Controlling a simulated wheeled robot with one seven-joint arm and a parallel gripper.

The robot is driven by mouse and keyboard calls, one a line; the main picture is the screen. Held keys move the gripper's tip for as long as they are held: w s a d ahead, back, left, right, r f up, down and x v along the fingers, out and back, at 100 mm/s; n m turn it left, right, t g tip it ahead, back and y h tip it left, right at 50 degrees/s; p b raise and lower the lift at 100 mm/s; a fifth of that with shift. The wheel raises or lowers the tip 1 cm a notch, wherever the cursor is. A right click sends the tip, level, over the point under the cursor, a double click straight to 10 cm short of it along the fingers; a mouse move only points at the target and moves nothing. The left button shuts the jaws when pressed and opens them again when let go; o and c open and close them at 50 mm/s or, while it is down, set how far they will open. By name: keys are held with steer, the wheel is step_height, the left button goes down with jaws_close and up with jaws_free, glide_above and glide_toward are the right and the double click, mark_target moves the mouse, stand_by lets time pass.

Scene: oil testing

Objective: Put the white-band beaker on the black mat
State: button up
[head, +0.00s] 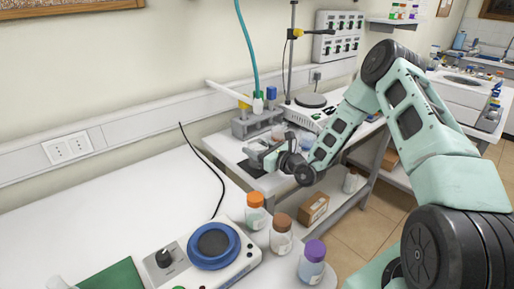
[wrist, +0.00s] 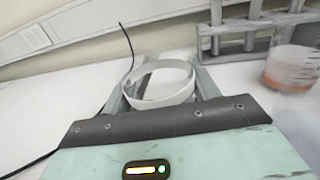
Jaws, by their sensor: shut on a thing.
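The white-band beaker (wrist: 158,84) is a clear round vessel with a wide white band, seen from above in the wrist view. My gripper (wrist: 161,78) is shut on it, with one finger on each side. In the head view my gripper (head: 262,156) is over the far bench, and the beaker is small and hard to make out there. A dark patch that looks like the black mat (head: 247,168) lies on the bench just below my gripper, partly hidden by it. I cannot tell whether the beaker touches the mat.
A beaker with orange liquid (wrist: 291,68) stands right of my gripper, near a grey rack (wrist: 240,33). A hotplate (head: 312,103) is behind. Several capped bottles and a blue-ringed stirrer (head: 214,246) stand on the near bench.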

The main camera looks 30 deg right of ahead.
steer(key=shift+f, duration=0.15)
steer(key=o, duration=1.1)
steer(key=shift+s, duration=0.15)
steer(key=b+v, duration=0.1)
steer(key=v, duration=0.5)
steer(key=b+v, duration=0.1)
steer(key=v, duration=0.4)
steer(key=shift+s+d+r, duration=0.15)
steer(key=shift+s+r, duration=0.1)
steer(key=shift+s, duration=0.1)
